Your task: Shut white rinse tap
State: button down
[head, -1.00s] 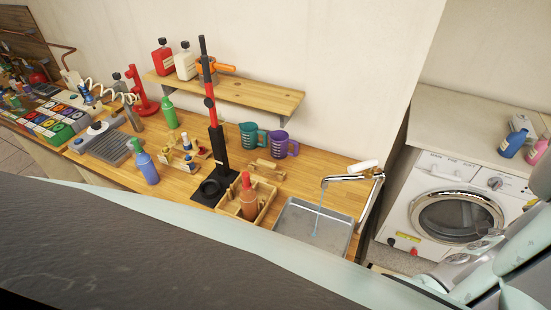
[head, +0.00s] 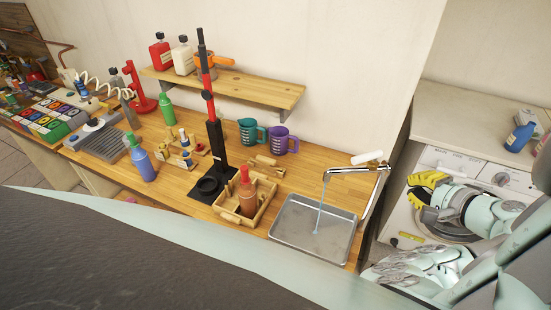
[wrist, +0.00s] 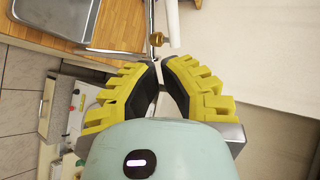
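The rinse tap has a chrome spout (head: 345,170) on a pipe at the right end of the wooden bench, with a white lever handle (head: 367,157) above it. A thin stream of water (head: 320,208) falls from the spout into a grey metal tray (head: 358,240). My gripper (head: 415,187), with yellow fingers, is right of the tap, in front of the washing machine, and touches nothing. In the wrist view the fingertips (wrist: 158,62) nearly meet with nothing between them. The white handle (wrist: 172,25) and a brass-coloured tap part (wrist: 156,39) lie just beyond the tips.
A washing machine (head: 440,165) stands right of the bench, with blue bottles (head: 519,137) on the counter above. A wooden box (head: 228,216) holding a red bottle (head: 247,192) stands left of the tray. A wooden shelf (head: 260,92) is on the wall.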

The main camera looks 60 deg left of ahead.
jog(key=shift+s+b+x, duration=0.3)
jog(key=shift+b+x, duration=1.15)
jog(key=shift+b, duration=0.05)
jog(key=b, duration=0.3)
send_near(365, 161)
notch_tip(365, 161, down, 2)
jog(key=w+r+p+x, duration=0.1)
jog(key=p+x, duration=0.3)
jog(key=x, duration=0.3)
jog(key=shift+a, duration=0.1)
jog(key=shift+s+a+m+t+h, duration=0.2)
jog(key=shift+a+m+t, duration=0.2)
jog(key=shift+m+t, duration=0.2)
jog(key=shift+s+a+m+t+h, duration=0.1)
jog(key=shift+s+a+m+t, duration=0.1)
jog(key=shift+a+m+t, duration=0.35)
jog(key=shift+d, duration=0.2)
